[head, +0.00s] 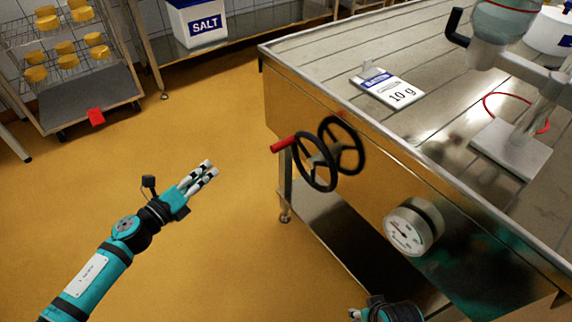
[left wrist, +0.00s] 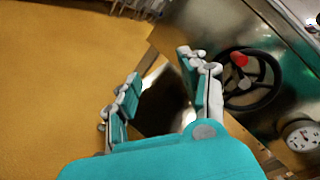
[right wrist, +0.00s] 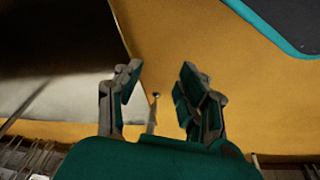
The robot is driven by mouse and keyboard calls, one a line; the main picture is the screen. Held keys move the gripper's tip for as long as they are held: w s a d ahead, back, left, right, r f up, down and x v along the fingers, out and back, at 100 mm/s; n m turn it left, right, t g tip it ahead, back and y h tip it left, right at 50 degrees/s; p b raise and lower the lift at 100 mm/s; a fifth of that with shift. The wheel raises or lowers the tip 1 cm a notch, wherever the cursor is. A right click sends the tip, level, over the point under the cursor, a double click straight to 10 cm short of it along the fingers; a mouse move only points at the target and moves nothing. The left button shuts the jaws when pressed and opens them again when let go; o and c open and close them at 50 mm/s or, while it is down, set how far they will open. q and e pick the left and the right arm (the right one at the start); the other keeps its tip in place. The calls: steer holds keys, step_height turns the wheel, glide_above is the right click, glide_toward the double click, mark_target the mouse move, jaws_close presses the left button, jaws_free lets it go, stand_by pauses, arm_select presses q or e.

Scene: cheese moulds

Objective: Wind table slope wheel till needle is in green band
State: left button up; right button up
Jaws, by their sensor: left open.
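The black handwheel (head: 317,161) is on the metal side of the draining table (head: 345,112), with a red crank knob (head: 283,144) pointing left. A second wheel shape behind it looks like its reflection. The round white gauge (head: 406,231) is right of and below the wheel; its needle and bands are too small to read surely. My left gripper (head: 210,171) is open and empty, left of the wheel and apart from it. The left wrist view shows the wheel (left wrist: 247,84), knob (left wrist: 239,59) and gauge (left wrist: 299,135) right of its fingers. My right gripper (right wrist: 160,78) is open and empty.
A card reading 10 g (head: 390,90), a red ring (head: 487,104) and a stand (head: 510,148) are on the tabletop. A lower shelf (head: 350,225) lies under the table. A rack with yellow moulds (head: 85,95) and a SALT bin (head: 196,22) stand behind. Open floor surrounds my left arm.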

arm_select(q)
steer(key=s+d+r+m+g+h+b, duration=0.35)
steer(key=s+d+r+m+h, duration=0.35)
steer(key=m, duration=0.5)
steer(key=y+p, duration=0.1)
steer(key=y, duration=0.1)
glide_toward(289, 141)
steer(key=x, duration=0.7)
steer(key=f+x, duration=0.1)
steer(key=x, duration=0.2)
steer(key=shift+w, duration=0.5)
arm_select(e)
steer(key=v, duration=0.8)
steer(key=shift+d+r, duration=0.15)
steer(key=shift+d, duration=0.25)
arm_select(q)
steer(key=shift+c, duration=0.4)
jaws_close()
